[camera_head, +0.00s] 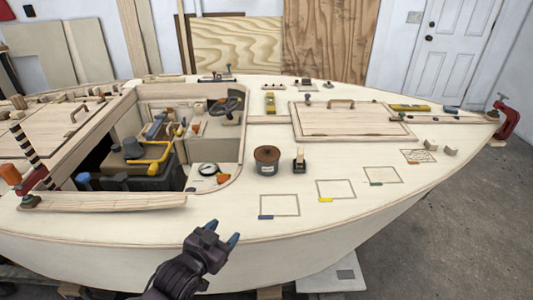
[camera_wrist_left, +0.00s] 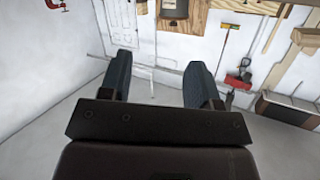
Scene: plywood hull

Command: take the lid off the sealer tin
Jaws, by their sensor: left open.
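The sealer tin (camera_head: 266,164) stands upright on the pale deck, right of the cockpit opening. Its brown lid (camera_head: 266,153) sits on top of it. My left gripper (camera_head: 223,233) is open and empty at the near edge of the hull, in front of and to the left of the tin, apart from it. In the left wrist view the two blue-grey fingers (camera_wrist_left: 160,78) stand apart with nothing between them; that view faces a wall, and the tin is not in it. My right gripper is not in view.
A small dark block with a light top (camera_head: 299,160) stands close to the tin's right. The cockpit opening (camera_head: 150,140) holds tools and a yellow-handled case. A hatch with a handle (camera_head: 345,120) lies behind. Deck in front of the tin is clear, with outlined rectangles (camera_head: 280,205) nearby.

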